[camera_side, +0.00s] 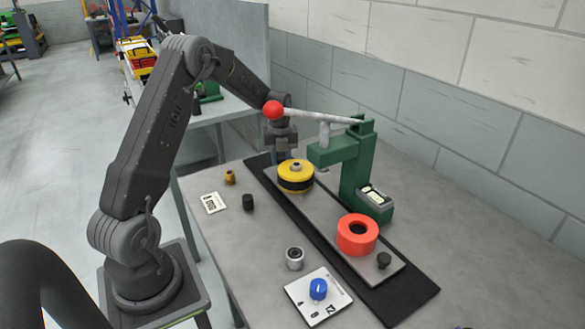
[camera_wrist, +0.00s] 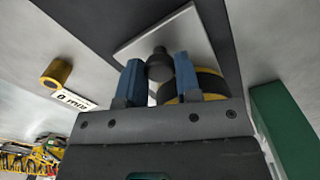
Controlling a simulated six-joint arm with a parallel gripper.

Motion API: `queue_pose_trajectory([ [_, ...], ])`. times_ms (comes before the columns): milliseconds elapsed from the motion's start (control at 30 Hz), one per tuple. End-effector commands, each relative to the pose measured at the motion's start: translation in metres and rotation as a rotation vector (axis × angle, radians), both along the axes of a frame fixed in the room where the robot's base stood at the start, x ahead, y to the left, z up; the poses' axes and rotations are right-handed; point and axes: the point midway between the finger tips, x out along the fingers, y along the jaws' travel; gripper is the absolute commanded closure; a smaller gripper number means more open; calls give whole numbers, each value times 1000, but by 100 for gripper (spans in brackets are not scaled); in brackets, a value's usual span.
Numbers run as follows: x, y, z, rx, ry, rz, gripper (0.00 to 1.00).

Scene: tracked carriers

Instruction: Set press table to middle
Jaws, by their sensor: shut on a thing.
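The press table is a long grey plate (camera_side: 322,208) on a black rail (camera_side: 400,300). A yellow and black round part (camera_side: 296,183) sits toward its far end and a red ring (camera_side: 357,242) toward its near end. A dark knob (camera_side: 384,260) stands at the near end. My gripper (camera_side: 283,156) is at the far end, with blue fingers (camera_wrist: 158,75) shut on a dark knob (camera_wrist: 160,62) of the plate (camera_wrist: 178,35). The green press (camera_side: 358,165) stands beside the plate, its head over the stretch between the two round parts.
The press lever with a red ball (camera_side: 273,110) reaches out close to my arm. A brass piece (camera_side: 230,177), label card (camera_side: 213,203), black cylinder (camera_side: 248,201), silver ring (camera_side: 294,258) and white plate with a blue knob (camera_side: 318,289) lie left of the rail.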

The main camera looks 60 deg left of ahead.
Motion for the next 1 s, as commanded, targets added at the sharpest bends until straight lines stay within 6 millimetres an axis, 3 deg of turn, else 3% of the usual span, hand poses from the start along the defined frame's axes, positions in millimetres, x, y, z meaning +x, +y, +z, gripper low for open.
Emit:
queue_pose_trajectory([
  [133,0,12,0,-1,0,-1,100],
  [400,0,11,0,-2,1,-3,100],
  [433,0,11,0,-2,1,-3,68],
  [600,0,11,0,-2,1,-3,52],
  [700,0,11,0,-2,1,-3,43],
  [1000,0,11,5,0,-1,-2,43],
])
